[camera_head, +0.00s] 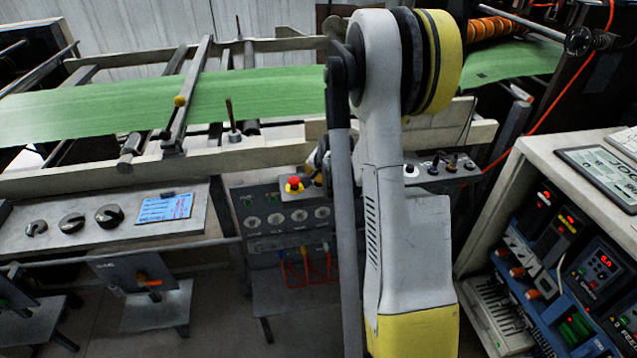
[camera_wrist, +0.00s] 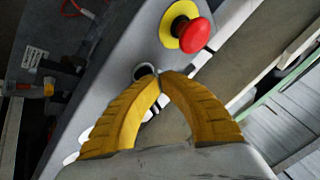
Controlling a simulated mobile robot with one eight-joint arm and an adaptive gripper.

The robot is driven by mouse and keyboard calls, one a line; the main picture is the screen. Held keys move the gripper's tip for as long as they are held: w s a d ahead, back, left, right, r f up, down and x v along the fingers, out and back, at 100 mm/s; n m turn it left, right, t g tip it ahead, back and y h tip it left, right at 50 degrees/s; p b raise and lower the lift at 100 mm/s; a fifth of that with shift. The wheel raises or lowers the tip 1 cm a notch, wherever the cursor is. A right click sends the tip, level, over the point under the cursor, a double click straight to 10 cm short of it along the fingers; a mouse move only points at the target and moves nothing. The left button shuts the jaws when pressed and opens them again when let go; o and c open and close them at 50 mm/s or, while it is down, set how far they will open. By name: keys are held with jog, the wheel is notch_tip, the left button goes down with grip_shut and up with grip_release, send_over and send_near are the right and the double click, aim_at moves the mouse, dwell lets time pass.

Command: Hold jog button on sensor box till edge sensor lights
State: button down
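My gripper (camera_wrist: 160,77) shows in the wrist view with its two yellow ribbed fingers curving together at the tips, with nothing visible between them. The tips are over a dark round button with a pale ring (camera_wrist: 144,70) on a grey control panel (camera_wrist: 122,62); contact cannot be told. A red mushroom button on a yellow collar (camera_wrist: 192,32) is beyond them on the same panel. In the head view this red button (camera_head: 294,185) is just left of my arm, which hides most of my gripper and part of the panel. I cannot make out a lit edge sensor.
A green web (camera_head: 262,95) runs over rollers behind a pale machine rail (camera_head: 90,180). Several knobs (camera_head: 452,163) stand on the panel right of my arm. A cabinet (camera_head: 560,170) with lit controllers is at the right. A console with a blue screen (camera_head: 165,207) is at the left.

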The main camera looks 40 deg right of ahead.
jog(key=shift+r+p, duration=0.3)
jog(key=shift+r, duration=0.4)
jog(key=shift+r+p, duration=1.7)
jog(key=shift+r, duration=0.75)
